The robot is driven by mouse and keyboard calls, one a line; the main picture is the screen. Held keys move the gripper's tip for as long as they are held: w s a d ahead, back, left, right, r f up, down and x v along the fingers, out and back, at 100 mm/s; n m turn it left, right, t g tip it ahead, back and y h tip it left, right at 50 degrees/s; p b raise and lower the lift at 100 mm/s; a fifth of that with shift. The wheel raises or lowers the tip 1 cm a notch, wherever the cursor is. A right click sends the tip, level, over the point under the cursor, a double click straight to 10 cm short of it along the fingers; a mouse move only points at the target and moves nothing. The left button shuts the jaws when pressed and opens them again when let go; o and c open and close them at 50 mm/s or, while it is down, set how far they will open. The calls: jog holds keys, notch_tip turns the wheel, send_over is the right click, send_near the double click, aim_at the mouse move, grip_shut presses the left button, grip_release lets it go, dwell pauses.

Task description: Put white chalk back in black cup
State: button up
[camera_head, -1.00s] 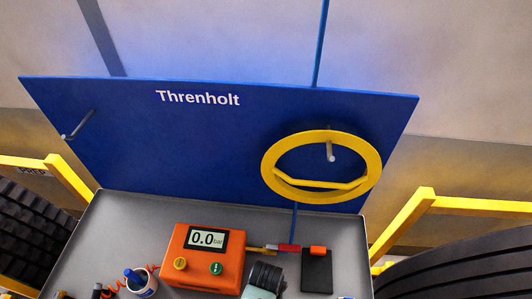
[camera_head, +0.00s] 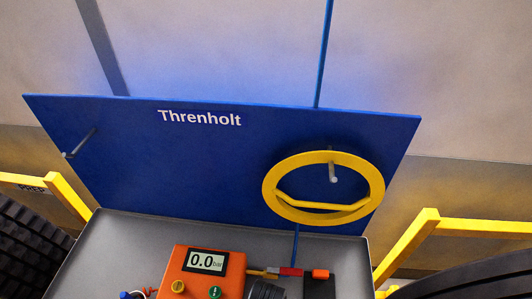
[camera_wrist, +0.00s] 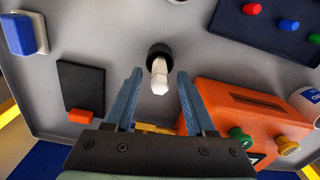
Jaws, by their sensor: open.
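In the wrist view, a white chalk (camera_wrist: 160,79) shows end-on, pointing toward the camera. A round black cup (camera_wrist: 157,50) is right behind it. The chalk overlaps the cup's opening, but I cannot tell how deep it sits inside. My gripper (camera_wrist: 160,73) is open, with its two blue-grey fingers on either side of the chalk in the picture. No contact between fingers and chalk shows.
An orange gauge box (camera_head: 205,275) stands close to the right finger in the wrist view. A black pad (camera_wrist: 80,90) with a red block lies left. A blue-white block (camera_wrist: 24,33) and a dark button panel (camera_wrist: 270,25) are farther out on the grey tray (camera_wrist: 110,35).

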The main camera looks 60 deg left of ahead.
jog(key=r+b, duration=0.1)
jog(key=r, duration=0.9)
jog(key=shift+a, duration=0.2)
jog(key=w+r+m+t+y, duration=0.3)
jog(key=w+r+t, duration=0.4)
jog(key=w+r, duration=1)
jog(key=w+d+r+m+t, duration=0.25)
jog(key=w+r+t, duration=0.45)
jog(key=r, duration=0.6)
jog(key=d+r+m+t, duration=0.2)
jog(key=d+r+t, duration=0.25)
jog(key=r, duration=0.75)
jog(key=d+r+m+t, duration=0.1)
jog(key=d+r+t, duration=0.3)
jog(key=r, duration=0.7)
jog(key=s+d+r+m+t+h+b, duration=0.3)
jog(key=s+d+r+t+b, duration=0.1)
jog(key=s+d+r, duration=0.3)
notch_tip(320, 180, up, 4)
jog(key=shift+s+d+f+t, duration=0.1)
jog(key=shift+s+d+t, duration=0.25)
jog(key=shift+s, duration=0.8)
jog(key=shift+a, duration=0.1)
